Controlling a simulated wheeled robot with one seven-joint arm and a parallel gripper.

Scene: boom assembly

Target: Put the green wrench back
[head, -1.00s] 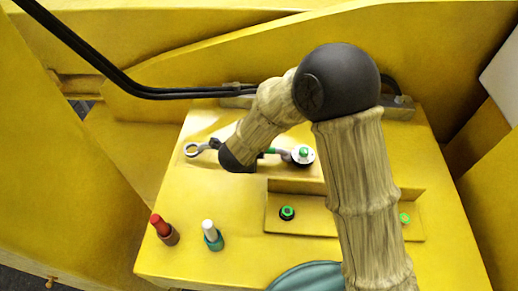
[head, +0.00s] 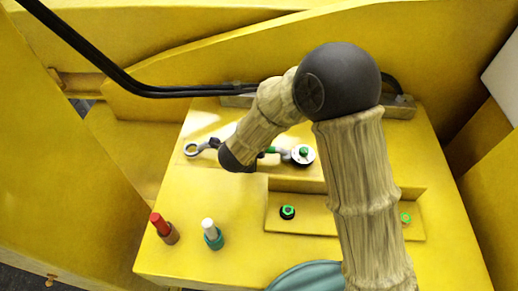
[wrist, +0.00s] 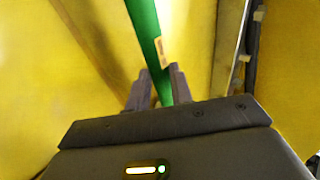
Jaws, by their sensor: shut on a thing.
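The green wrench (head: 272,150) shows in the head view as a short green stretch beside my dark wrist. Its right end meets a round pale fitting with a green top (head: 303,154); I cannot tell if it is around it or just over it. A silver ring end (head: 191,149) shows to the left of my wrist, seemingly the wrench's other end. In the wrist view my gripper (wrist: 161,88) is shut on the green handle (wrist: 146,28), which runs up out of the picture. My wrist hides the wrench's middle and my fingers in the head view.
The yellow worktop (head: 180,225) holds a red-topped peg (head: 162,228) and a white-topped peg (head: 211,233) at front left. A shallow recess holds a green-topped bolt (head: 287,212) and another (head: 405,218). Black hoses (head: 190,93) run behind. Yellow walls rise around.

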